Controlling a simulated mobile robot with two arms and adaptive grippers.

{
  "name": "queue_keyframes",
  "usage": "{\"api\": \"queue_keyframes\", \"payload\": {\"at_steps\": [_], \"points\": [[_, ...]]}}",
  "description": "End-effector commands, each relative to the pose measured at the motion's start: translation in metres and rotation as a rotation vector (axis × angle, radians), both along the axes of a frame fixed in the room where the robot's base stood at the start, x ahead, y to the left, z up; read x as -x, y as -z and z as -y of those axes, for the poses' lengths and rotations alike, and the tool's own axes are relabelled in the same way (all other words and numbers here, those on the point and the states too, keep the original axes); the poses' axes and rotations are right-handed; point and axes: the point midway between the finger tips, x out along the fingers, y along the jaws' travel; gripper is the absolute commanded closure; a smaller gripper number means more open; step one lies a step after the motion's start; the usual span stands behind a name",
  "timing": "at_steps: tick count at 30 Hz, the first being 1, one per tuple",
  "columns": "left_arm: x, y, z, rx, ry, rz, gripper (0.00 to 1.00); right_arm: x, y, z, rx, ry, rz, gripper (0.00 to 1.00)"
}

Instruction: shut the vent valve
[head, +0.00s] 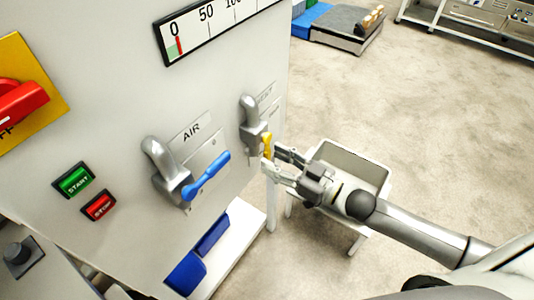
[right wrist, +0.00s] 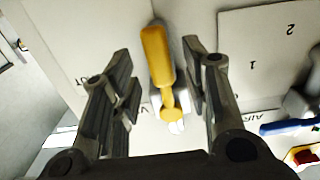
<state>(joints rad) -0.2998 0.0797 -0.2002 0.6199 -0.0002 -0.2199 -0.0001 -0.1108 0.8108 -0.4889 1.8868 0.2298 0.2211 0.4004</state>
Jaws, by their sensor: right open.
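The vent valve has a short yellow handle (head: 266,146) and a grey bent pipe (head: 250,110) on the white machine panel, right of the AIR valve. My right gripper (head: 272,158) is open at the yellow handle, reaching in from the right. In the right wrist view the yellow handle (right wrist: 158,62) stands between the two open fingers (right wrist: 160,75), with a gap visible on each side. The fingers partly hide the handle in the head view. My left gripper is not in view.
The AIR valve's blue handle (head: 206,176) lies left of the vent valve; it also shows in the right wrist view (right wrist: 287,127). START (head: 74,180) and STOP (head: 99,205) buttons sit farther left. A grey tray on legs (head: 350,155) stands below my right arm.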

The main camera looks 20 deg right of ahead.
Motion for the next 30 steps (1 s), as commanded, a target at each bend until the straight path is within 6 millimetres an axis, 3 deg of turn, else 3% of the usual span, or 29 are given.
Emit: {"api": "queue_keyframes", "payload": {"at_steps": [7, 19, 28, 30], "points": [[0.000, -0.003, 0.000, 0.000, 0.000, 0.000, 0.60, -0.020, -0.001, -0.016, -0.001, 0.000, 0.002, 0.58], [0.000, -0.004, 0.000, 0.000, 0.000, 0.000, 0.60, -0.024, 0.000, -0.019, 0.001, 0.000, -0.001, 0.58], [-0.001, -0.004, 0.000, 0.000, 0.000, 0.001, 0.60, -0.024, 0.000, -0.019, 0.001, 0.000, -0.001, 0.97], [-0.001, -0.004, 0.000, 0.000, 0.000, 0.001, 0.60, -0.024, 0.000, -0.019, 0.001, 0.000, -0.001, 1.00]]}}
